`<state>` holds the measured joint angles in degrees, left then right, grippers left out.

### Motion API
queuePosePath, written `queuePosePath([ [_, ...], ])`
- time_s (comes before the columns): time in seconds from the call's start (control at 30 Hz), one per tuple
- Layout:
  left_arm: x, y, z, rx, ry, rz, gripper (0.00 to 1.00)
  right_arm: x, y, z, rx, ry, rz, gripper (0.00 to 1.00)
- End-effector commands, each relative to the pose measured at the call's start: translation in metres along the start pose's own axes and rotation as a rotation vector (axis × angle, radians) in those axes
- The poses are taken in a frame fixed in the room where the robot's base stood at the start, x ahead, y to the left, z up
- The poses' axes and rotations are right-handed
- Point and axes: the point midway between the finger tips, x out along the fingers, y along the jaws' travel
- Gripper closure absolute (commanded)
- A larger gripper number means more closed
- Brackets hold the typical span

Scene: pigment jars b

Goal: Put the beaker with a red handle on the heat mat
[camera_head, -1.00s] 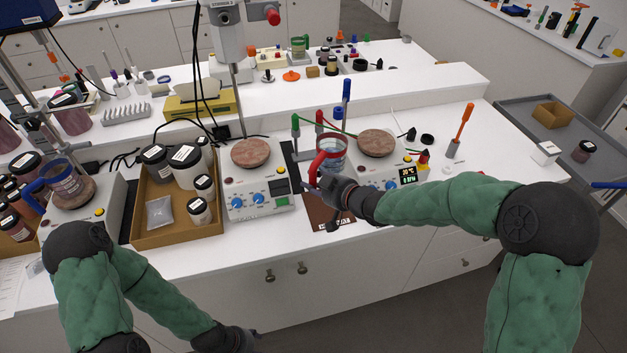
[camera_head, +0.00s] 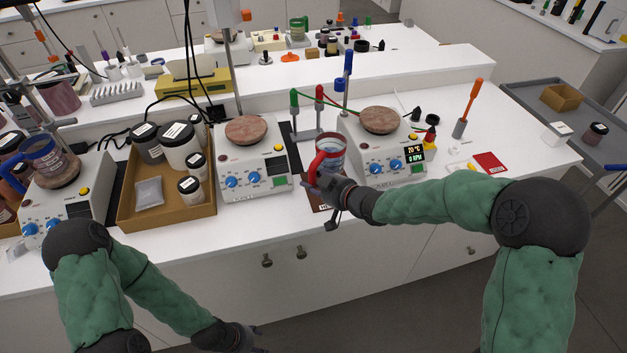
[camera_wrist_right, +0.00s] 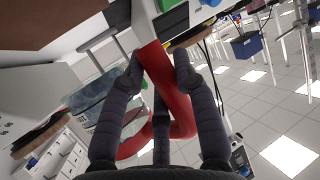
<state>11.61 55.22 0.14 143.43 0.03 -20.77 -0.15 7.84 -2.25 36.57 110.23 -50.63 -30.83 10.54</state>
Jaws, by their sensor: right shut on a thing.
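The beaker with a red handle (camera_head: 333,147) is clear glass with markings and stands roughly upright between the two middle hotplates. My right gripper (camera_head: 322,183) is shut on its red handle, which also shows between the fingers in the right wrist view (camera_wrist_right: 172,85). The brown heat mat (camera_head: 309,197) lies on the bench below and around the gripper. The beaker and gripper hide much of it, and I cannot tell whether the beaker's base touches it. My left gripper (camera_head: 243,338) is low at the bottom, in front of the bench; its fingers are unclear.
Hotplates stand left (camera_head: 252,178) and right (camera_head: 385,160) of the beaker. A stand with red, green and blue clamps (camera_head: 320,110) is just behind it. A cardboard tray of jars (camera_head: 165,215) is farther left. A blue-handled beaker (camera_head: 45,160) sits on the far-left hotplate.

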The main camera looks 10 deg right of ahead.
Motion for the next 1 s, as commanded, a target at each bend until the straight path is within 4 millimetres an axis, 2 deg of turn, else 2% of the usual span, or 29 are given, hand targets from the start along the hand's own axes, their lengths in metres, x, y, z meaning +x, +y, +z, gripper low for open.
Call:
queuePosePath([
  [0.1,0.013,-0.005,-0.001,0.000,0.000,0.000,0.48,0.006,0.001,0.013,-0.001,0.003,0.001,1.00],
  [0.6,0.049,-0.018,-0.002,0.000,0.000,0.000,0.48,0.025,0.000,0.059,-0.001,0.002,0.001,1.00],
  [0.8,0.057,-0.021,-0.002,0.000,0.000,0.000,0.48,0.029,0.000,0.069,-0.001,0.003,0.001,1.00],
  [1.0,0.058,-0.021,-0.002,0.000,0.000,0.000,0.48,0.029,0.000,0.070,-0.001,0.004,0.001,1.00],
])
